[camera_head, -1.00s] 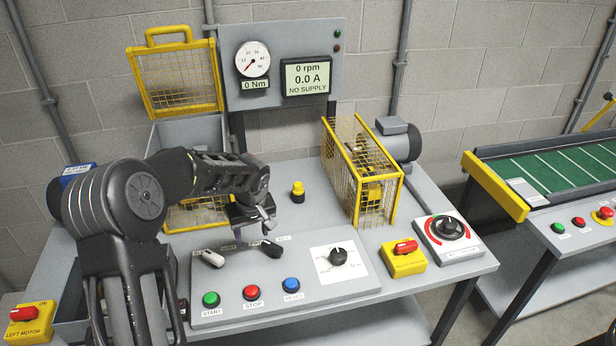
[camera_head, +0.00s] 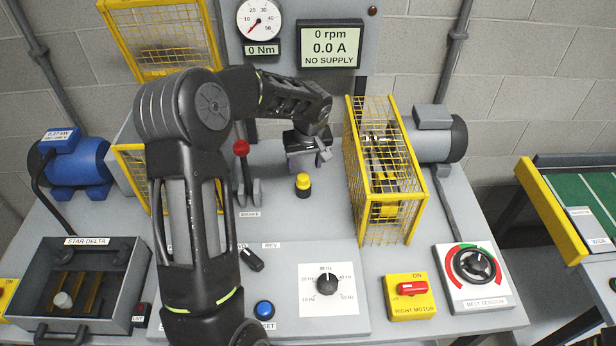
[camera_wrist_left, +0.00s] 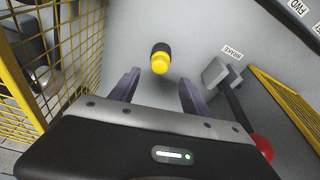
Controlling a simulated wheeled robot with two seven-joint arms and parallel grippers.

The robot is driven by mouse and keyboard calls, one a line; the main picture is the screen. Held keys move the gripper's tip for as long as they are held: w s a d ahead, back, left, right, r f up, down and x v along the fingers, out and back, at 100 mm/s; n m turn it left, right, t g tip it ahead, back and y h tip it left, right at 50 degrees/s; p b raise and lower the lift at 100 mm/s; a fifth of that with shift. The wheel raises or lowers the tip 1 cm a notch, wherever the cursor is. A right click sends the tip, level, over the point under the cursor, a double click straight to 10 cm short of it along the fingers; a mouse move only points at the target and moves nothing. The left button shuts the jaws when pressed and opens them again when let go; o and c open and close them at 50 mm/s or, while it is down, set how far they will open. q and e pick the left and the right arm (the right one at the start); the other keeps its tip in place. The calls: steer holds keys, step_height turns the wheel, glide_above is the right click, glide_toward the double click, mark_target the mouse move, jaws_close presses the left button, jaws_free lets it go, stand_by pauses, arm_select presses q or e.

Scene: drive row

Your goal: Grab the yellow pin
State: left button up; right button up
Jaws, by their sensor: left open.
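The yellow pin (camera_head: 303,182) stands upright on the grey bench top, with a yellow head and a black lower part. In the left wrist view the pin (camera_wrist_left: 160,60) appears ahead of and between the two fingers, with free space around it. My left gripper (camera_head: 308,160) hangs just behind and above the pin in the head view. In the wrist view the left gripper (camera_wrist_left: 158,90) has its two purple-grey fingers apart and nothing between them. My right gripper is not in view.
A yellow mesh guard (camera_head: 385,170) stands right of the pin. A red-knobbed brake lever (camera_head: 242,150) stands to its left. The control panel with a dial (camera_head: 327,283) lies in front. An open star-delta box (camera_head: 80,285) sits at the left. Bench around the pin is clear.

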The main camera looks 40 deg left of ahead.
mark_target(303, 177)
arm_select(q)
steer(key=shift+b+x, duration=0.4)
steer(key=shift+x, duration=0.9)
steer(key=x, duration=0.5)
steer(key=shift+w+a+f+b, duration=0.1)
steer(key=shift+a+f+b, duration=0.05)
steer(key=shift+b, duration=0.25)
jaws_close()
